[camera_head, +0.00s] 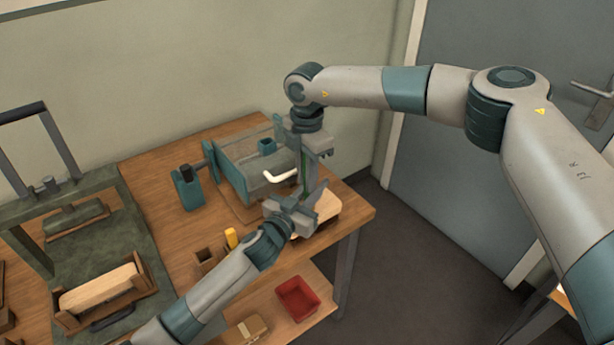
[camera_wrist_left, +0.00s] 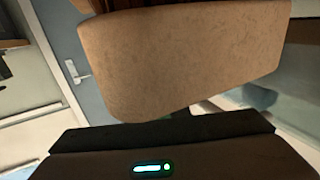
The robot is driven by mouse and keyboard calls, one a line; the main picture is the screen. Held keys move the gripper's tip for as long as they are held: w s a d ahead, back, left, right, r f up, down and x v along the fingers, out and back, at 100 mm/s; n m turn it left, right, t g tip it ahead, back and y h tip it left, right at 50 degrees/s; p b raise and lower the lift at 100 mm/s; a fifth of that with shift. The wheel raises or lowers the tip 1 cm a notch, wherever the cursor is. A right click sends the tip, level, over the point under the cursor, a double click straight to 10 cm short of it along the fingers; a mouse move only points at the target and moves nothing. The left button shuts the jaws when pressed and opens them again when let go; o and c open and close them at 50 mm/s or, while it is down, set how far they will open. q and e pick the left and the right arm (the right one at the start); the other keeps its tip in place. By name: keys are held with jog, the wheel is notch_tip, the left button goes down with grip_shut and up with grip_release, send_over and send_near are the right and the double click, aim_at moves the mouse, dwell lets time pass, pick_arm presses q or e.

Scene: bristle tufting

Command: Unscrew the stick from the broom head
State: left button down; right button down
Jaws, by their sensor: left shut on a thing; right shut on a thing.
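The broom head, a light wooden block (camera_head: 328,207), is at the table's front right corner in the head view. In the left wrist view the block (camera_wrist_left: 185,60) fills the upper middle, with dark brown bristle-like strips at its top edge. My left gripper (camera_head: 303,203) is shut on the broom head. A thin green stick (camera_head: 305,172) stands roughly upright above it. My right gripper (camera_head: 312,150) points down over the stick and is shut on it. The stick's lower end and the join to the head are hidden by the grippers.
A teal-grey machine (camera_head: 245,165) with a white handle stands right behind the grippers. A red bin (camera_head: 298,297) sits on the lower shelf.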

dwell(0.9)
jog(key=c, duration=1.6)
grip_release()
jog(key=shift+c, duration=0.2)
jog(key=shift+r, duration=0.15)
notch_tip(320, 180, up, 4)
jog(key=shift+r, duration=0.15)
jog(key=shift+o, duration=0.3)
notch_tip(320, 180, up, 8)
jog(key=m, duration=0.4)
jog(key=shift+d, duration=0.15)
jog(key=shift+w, duration=0.1)
